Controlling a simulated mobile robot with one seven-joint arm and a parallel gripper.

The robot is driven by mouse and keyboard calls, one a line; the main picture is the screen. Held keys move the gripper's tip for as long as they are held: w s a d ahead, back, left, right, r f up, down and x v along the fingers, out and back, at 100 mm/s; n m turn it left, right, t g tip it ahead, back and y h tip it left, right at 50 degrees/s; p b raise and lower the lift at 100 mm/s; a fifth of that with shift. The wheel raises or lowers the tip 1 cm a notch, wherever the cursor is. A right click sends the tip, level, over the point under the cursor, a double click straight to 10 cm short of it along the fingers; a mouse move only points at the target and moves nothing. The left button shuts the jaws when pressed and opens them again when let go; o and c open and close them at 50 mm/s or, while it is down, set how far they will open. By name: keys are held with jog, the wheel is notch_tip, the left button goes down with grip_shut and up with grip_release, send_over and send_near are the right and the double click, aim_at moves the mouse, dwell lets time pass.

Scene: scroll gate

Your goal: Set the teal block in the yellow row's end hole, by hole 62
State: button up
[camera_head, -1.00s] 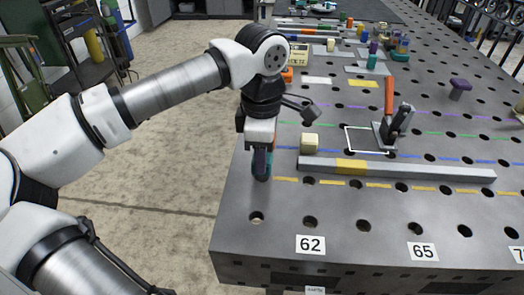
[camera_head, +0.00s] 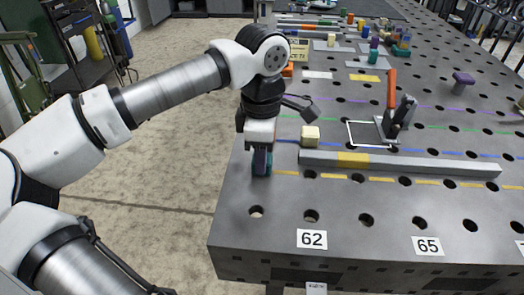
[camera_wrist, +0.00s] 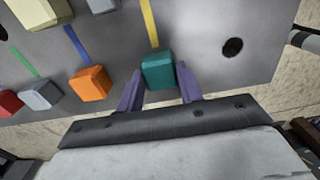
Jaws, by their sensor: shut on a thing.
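The teal block (camera_wrist: 158,71) sits between the two purple fingers of my gripper (camera_wrist: 160,88) in the wrist view, and my gripper is shut on it. In the head view my gripper (camera_head: 262,170) points down at the table's left edge, with a bit of the teal block (camera_head: 261,162) showing between its fingers. The block is at the left end of the yellow dashed row (camera_head: 328,176). The hole under it is hidden, and I cannot tell whether its base is in the hole or just above. The label 62 (camera_head: 312,239) is on the front edge.
A long grey bar (camera_head: 420,168) with a yellow band lies just right of my gripper. A cream block (camera_head: 310,135) and an orange-handled clamp (camera_head: 393,115) stand behind. In the wrist view an orange block (camera_wrist: 90,83) ends the blue row. An open hole (camera_head: 256,211) lies in front.

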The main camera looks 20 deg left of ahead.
jog(key=shift+f, duration=0.15)
jog(key=o, duration=1.2)
notch_tip(320, 180, up, 14)
jog(key=shift+f, duration=0.1)
jog(key=shift+s, duration=0.1)
